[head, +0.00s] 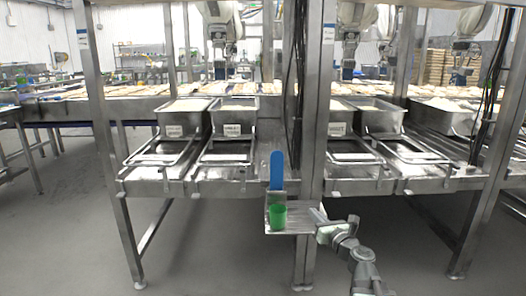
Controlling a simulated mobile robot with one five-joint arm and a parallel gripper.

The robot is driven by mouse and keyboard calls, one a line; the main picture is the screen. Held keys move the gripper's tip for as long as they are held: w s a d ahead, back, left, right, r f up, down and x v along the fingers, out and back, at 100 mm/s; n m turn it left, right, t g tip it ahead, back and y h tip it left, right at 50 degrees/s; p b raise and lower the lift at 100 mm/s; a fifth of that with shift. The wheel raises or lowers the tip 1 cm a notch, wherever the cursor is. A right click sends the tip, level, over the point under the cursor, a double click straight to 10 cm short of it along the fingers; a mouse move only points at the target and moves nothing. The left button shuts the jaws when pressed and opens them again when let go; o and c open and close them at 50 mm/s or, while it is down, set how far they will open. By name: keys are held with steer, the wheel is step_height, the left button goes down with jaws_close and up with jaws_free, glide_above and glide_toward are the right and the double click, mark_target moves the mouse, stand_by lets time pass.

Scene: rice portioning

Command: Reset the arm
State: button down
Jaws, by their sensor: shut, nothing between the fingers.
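My arm reaches in from the lower right in the head view. My gripper (318,214) is at the right end of a small metal shelf (302,226), with its fingers shut and nothing visible between them. A green cup (278,216) stands upright on the left part of this shelf, apart from my gripper. A blue flat-bladed tool (277,170) stands upright behind the cup; its lower end is hidden in or behind a small metal holder.
A steel post (312,130) rises just behind my gripper. Metal bins of white grain (185,106) sit on the steel rack (250,187) on both sides. More bins (447,117) stand at the right. The grey floor (200,260) in front is clear.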

steer(key=s+a+f+n+g+y+p, duration=0.1)
steer(key=s+a+f+n+g, duration=0.8)
steer(key=a+f+n, duration=0.65)
steer(key=s+d+f+n+g+h, duration=0.3)
steer(key=s+d+n+g+h, duration=0.1)
steer(key=s+d+n, duration=0.4)
steer(key=s+d+f+n+g+h, duration=0.4)
steer(key=s+d+n, duration=0.25)
steer(key=n, duration=0.35)
step_height(320, 180, up, 38)
steer(key=w+p, duration=0.1)
steer(key=p, duration=3.7)
steer(key=shift+w, duration=0.1)
